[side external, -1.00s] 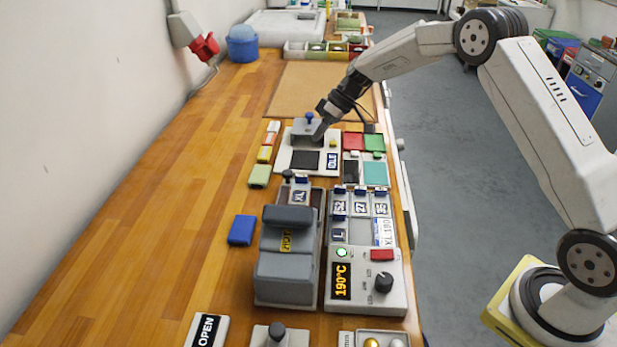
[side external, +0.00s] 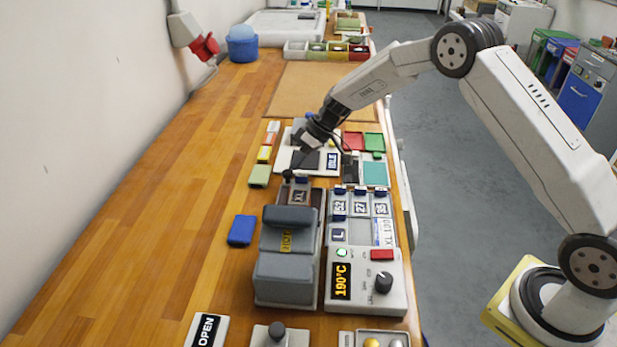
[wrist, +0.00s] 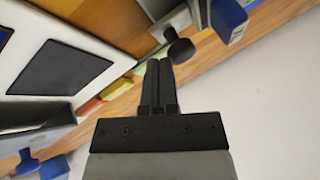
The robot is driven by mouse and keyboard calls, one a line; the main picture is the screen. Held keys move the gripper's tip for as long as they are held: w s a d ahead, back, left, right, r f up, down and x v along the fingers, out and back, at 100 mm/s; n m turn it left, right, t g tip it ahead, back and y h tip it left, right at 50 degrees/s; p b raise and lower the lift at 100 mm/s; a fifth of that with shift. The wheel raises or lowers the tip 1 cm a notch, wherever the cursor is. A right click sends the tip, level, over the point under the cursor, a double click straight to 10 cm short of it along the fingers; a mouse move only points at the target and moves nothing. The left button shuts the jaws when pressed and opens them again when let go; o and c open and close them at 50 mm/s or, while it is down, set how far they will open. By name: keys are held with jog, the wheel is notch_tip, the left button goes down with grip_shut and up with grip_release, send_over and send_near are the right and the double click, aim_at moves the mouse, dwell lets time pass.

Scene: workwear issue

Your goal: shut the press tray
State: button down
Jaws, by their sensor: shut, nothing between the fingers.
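The grey press (side external: 287,277) with a HOT label stands on the bench in the side view. Its tray (side external: 288,197) sticks out from the press's far end and carries a piece marked XL (side external: 300,197). A dark knob (side external: 288,175) stands at the tray's outer end. My gripper (side external: 294,162) is shut and empty, low beside the knob on its far side. In the wrist view my shut fingers (wrist: 160,66) point at the dark round knob (wrist: 181,50), very close to it. I cannot tell whether they touch.
A white plate with a dark pad (side external: 305,160) lies under my gripper. The control box reading 190°C (side external: 365,283) stands right of the press. A blue block (side external: 241,230) lies left of it. The bench further left is clear.

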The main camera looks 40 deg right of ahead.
aim_at(289, 201)
jog(key=s+a, duration=0.9)
jog(key=shift+s+a, duration=0.25)
dwell(0.4)
jog(key=shift+s, duration=0.1)
jog(key=shift+d, duration=0.1)
jog(key=shift+w+d+r, duration=0.1)
jog(key=shift+w+d, duration=0.2)
jog(key=shift+d, duration=0.3)
jog(key=d, duration=0.2)
jog(key=w+d+r, duration=0.1)
jog(key=shift+d, duration=0.1)
jog(key=v, duration=0.9)
jog(key=shift+r, duration=0.25)
jog(key=shift+s, duration=0.1)
